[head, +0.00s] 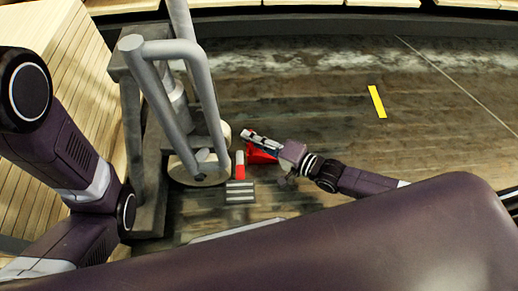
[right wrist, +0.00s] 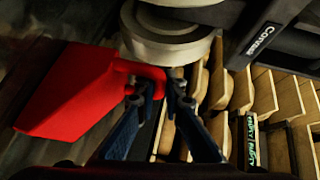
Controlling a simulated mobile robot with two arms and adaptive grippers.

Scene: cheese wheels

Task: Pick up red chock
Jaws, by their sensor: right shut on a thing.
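The red chock (head: 258,157) is a bright red wedge low over the dark floor, partly hidden under my right gripper (head: 250,137) in the head view. In the right wrist view the red chock (right wrist: 70,93) spreads to the left, with a narrow curved end reaching between the fingers. My right gripper (right wrist: 159,98) is shut on that end. I cannot tell whether the chock touches the floor. My left arm comes in at the left of the head view, but its gripper does not show.
A grey tubular metal frame (head: 205,75) with a pale wheel (head: 198,168) stands just left of the chock. A small red-and-white block (head: 240,166) and a grey slatted plate (head: 240,192) lie nearby. Floor right of the yellow strip (head: 377,101) is clear.

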